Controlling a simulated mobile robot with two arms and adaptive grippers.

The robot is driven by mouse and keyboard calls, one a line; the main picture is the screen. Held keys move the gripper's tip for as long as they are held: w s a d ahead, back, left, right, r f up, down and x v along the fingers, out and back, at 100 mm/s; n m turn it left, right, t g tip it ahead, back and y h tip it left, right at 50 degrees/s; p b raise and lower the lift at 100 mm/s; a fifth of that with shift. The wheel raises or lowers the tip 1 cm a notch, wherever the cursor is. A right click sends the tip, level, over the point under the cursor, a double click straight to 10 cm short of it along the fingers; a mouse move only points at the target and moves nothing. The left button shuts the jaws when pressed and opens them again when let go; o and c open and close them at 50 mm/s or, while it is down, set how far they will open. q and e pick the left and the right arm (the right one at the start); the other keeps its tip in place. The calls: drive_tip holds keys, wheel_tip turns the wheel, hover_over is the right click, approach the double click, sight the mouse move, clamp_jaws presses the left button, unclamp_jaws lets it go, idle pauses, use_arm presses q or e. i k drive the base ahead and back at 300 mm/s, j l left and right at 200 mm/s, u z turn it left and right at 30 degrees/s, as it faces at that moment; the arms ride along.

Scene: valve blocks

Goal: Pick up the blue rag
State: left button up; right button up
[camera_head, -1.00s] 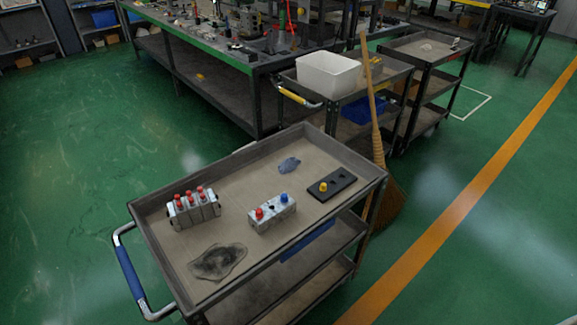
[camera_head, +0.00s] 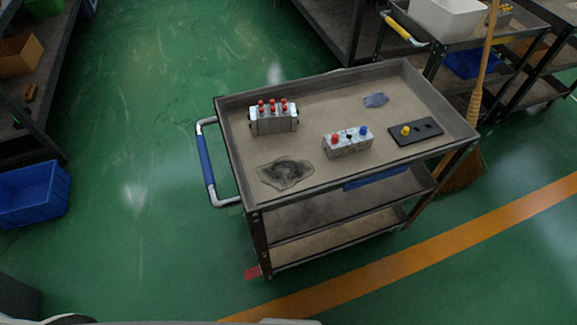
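The blue rag (camera_head: 376,100) is a small crumpled grey-blue cloth. It lies flat on the beige top tray of the cart (camera_head: 325,107), toward the back right. Nothing touches it. Neither of my grippers shows in the head view, so I cannot see their state.
On the same tray are a valve block with red knobs (camera_head: 273,117), a block with red and blue knobs (camera_head: 348,142), a black plate with a yellow knob (camera_head: 415,131) and a dark stain-like patch (camera_head: 286,174). A broom (camera_head: 480,90) leans behind the cart.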

sight(374, 100)
drive_tip(key=l+u, duration=0.1)
drive_tip(key=u, duration=0.55)
drive_tip(key=l+u, duration=0.25)
drive_tip(key=l, duration=0.25)
drive_tip(key=l+u, duration=0.2)
drive_tip(key=l, duration=0.3)
drive_tip(key=k+l+u, duration=0.25)
drive_tip(key=l, duration=0.25)
drive_tip(key=l+u, duration=0.25)
drive_tip(key=l, duration=0.25)
